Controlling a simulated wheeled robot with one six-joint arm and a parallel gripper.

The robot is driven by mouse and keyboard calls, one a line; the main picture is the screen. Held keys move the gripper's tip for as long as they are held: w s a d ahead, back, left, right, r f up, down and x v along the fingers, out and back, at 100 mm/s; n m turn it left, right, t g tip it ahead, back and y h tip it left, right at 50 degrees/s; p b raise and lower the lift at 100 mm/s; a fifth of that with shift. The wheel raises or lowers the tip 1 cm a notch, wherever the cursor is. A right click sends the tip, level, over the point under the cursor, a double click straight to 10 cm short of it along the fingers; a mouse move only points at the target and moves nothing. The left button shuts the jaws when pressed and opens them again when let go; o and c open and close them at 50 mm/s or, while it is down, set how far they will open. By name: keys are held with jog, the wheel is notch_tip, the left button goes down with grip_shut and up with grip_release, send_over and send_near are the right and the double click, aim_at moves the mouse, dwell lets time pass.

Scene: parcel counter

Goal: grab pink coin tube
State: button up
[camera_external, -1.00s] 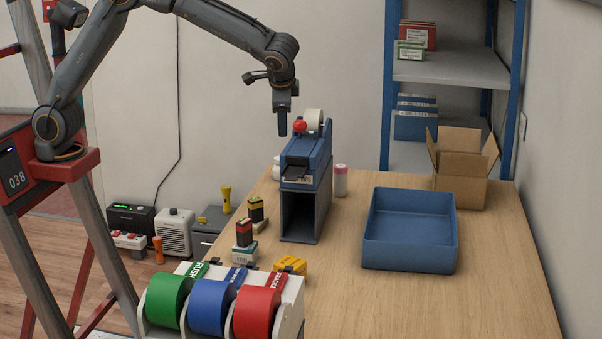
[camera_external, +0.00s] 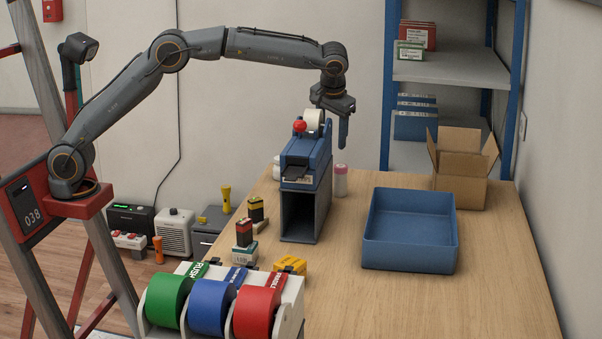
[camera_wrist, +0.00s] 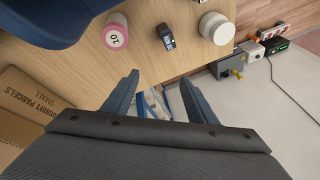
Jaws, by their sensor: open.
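The pink coin tube (camera_external: 340,180) stands upright on the table just right of the blue tape dispenser, which partly hides it in the external view. It is white with a pink band. In the wrist view the pink coin tube (camera_wrist: 116,32) shows its round end with a pink rim and the mark "10". My gripper (camera_external: 342,145) is above and slightly beyond the dispenser, its fingers pointing down, over the tube's area and apart from it. In the wrist view my gripper (camera_wrist: 160,85) has its two fingers spread with nothing between them.
The blue tape dispenser (camera_external: 307,160) stands close left of the tube. A blue tray (camera_external: 410,258) and an open cardboard box (camera_external: 462,190) are to the right. A white round thing (camera_wrist: 215,28) and a small dark device (camera_wrist: 166,37) stand near the tube.

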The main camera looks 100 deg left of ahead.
aim_at(340, 180)
jog(key=w+d+f+n+h+p, duration=0.1)
jog(key=d+p, duration=0.1)
jog(key=w+d+f+n+h+p, duration=0.1)
jog(key=d+p, duration=0.1)
jog(key=w+d+f+n+h+p, duration=0.1)
jog(key=d+n+h+p, duration=0.1)
jog(key=shift+w+d+f+t, duration=0.15)
jog(key=shift+w+f+t, duration=0.2)
jog(key=shift+t, duration=0.05)
jog(key=shift+d+f, duration=0.1)
jog(key=shift+f, duration=0.4)
jog(key=shift+a+f+p, duration=0.2)
jog(key=shift+f+p, duration=1.2)
jog(key=shift+f, duration=2.1)
jog(key=c, duration=1.3)
